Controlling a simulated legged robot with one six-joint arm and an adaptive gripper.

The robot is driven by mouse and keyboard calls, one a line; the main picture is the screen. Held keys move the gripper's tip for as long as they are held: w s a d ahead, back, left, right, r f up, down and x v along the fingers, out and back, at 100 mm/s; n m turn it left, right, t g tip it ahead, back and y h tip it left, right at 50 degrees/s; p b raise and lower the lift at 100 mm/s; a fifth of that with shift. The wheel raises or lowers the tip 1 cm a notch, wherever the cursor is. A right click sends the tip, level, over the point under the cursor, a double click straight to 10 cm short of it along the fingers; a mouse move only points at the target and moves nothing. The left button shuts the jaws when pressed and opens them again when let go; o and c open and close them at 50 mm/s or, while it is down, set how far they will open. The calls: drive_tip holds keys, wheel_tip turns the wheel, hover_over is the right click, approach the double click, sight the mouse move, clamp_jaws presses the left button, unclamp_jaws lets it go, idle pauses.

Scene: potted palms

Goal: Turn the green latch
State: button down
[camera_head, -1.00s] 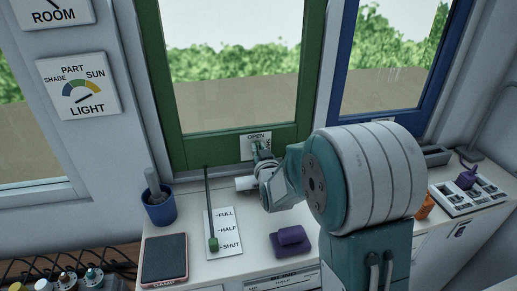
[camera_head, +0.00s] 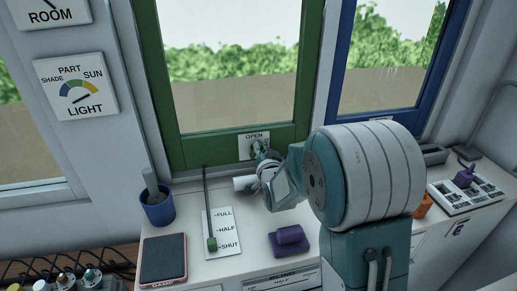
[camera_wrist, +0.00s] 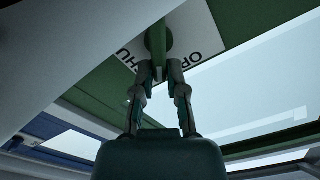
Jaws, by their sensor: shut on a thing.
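The green latch (camera_wrist: 157,62) has a round hub and a short lever on a white plate (camera_wrist: 192,28) fixed to the green window frame (camera_wrist: 95,78). In the wrist view my gripper (camera_wrist: 159,68) has its two fingers closed on either side of the lever, and the lever lies between the printed words, partly cropped, "OP" and "HU". In the head view the plate (camera_head: 252,138) reads OPEN at the top, and my gripper (camera_head: 264,158) reaches it from the lower right, hiding the plate's lower part and most of the latch.
On the white counter stand a blue pot (camera_head: 158,211), a dark pad (camera_head: 163,259), a slider plate (camera_head: 222,240) with a green knob, and a purple block (camera_head: 289,240). A blue-framed window (camera_head: 382,118) is at right. My arm covers the counter's middle right.

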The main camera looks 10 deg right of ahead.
drive_tip(key=m, duration=0.3)
drive_tip(key=f+m, duration=0.1)
drive_tip(key=m, duration=0.2)
drive_tip(key=d+m, duration=0.1)
drive_tip(key=m, duration=0.2)
drive_tip(key=shift+f+m, duration=0.5)
drive_tip(key=shift+m, duration=0.7)
drive_tip(key=shift+f, duration=0.1)
drive_tip(key=c, duration=0.7)
unclamp_jaws()
wheel_tip(320, 180, up, 10)
